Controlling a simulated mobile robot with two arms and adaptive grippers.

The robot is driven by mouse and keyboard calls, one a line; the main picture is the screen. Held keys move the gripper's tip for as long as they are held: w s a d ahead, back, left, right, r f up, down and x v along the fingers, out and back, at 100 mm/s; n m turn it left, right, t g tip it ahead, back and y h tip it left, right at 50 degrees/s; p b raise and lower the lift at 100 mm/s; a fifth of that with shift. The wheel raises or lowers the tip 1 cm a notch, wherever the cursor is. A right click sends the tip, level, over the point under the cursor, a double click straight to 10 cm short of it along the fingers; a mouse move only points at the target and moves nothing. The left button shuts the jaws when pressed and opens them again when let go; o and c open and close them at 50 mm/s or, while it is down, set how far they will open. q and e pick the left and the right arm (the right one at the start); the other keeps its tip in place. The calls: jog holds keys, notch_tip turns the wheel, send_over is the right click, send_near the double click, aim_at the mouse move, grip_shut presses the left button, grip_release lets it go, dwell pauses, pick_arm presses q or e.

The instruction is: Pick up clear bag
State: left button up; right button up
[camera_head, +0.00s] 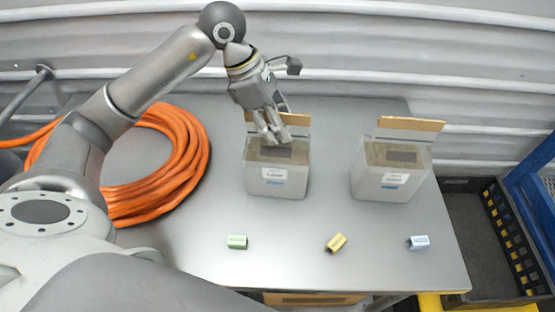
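Two clear bags with grey contents, white labels and tan top strips stand upright on the grey table (300,265). The left clear bag (262,178) is near the table's middle, and the right clear bag (385,183) stands apart from it. My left gripper (273,138) reaches down at the top of the left bag, its fingers overlapping the bag's upper part and strip. Whether the fingers touch or grip the bag cannot be told. My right gripper is not in view.
A coiled orange hose (180,160) lies at the table's left. A green block (237,242), a yellow block (336,243) and a blue block (418,242) lie along the front. A dark bin (470,215) stands at right, and a corrugated wall is behind.

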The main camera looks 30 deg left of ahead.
pick_arm(q)
grip_shut()
dwell(0.3)
jog(key=shift+w+r, duration=0.1)
jog(key=shift+r, duration=0.05)
